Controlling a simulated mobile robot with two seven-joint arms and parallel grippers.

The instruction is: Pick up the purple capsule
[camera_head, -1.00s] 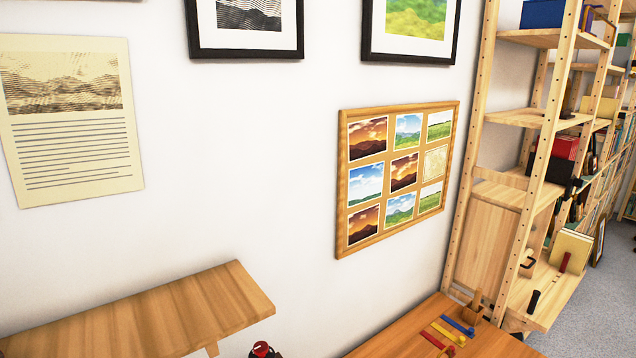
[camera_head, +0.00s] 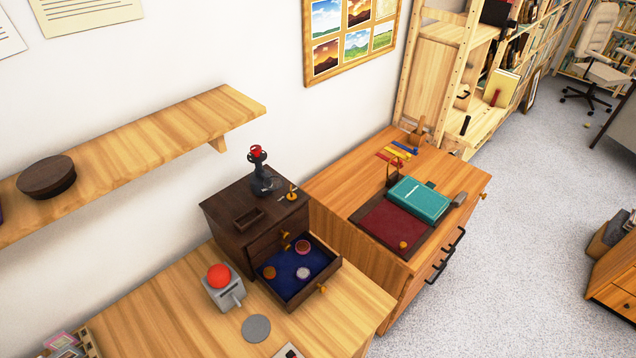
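I cannot make out a purple capsule for certain. A small dark wooden chest (camera_head: 222,217) stands on the near wooden table, its lower drawer (camera_head: 318,293) pulled open. The drawer has a blue lining and holds three small round things: an orange-brown one (camera_head: 269,272), a reddish-brown one (camera_head: 303,246) and a pale whitish one (camera_head: 303,272). A sliver of something dark purple (camera_head: 1,214) shows on the wall shelf at the left edge, mostly cut off. Neither of my grippers is in view.
A grey box with a red ball (camera_head: 219,276) and a grey disc (camera_head: 256,328) are on the near table (camera_head: 185,310). A dark round box (camera_head: 46,177) sits on the wall shelf (camera_head: 140,140). A teal book (camera_head: 418,199) lies on the right desk. Open carpet (camera_head: 530,200) lies to the right.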

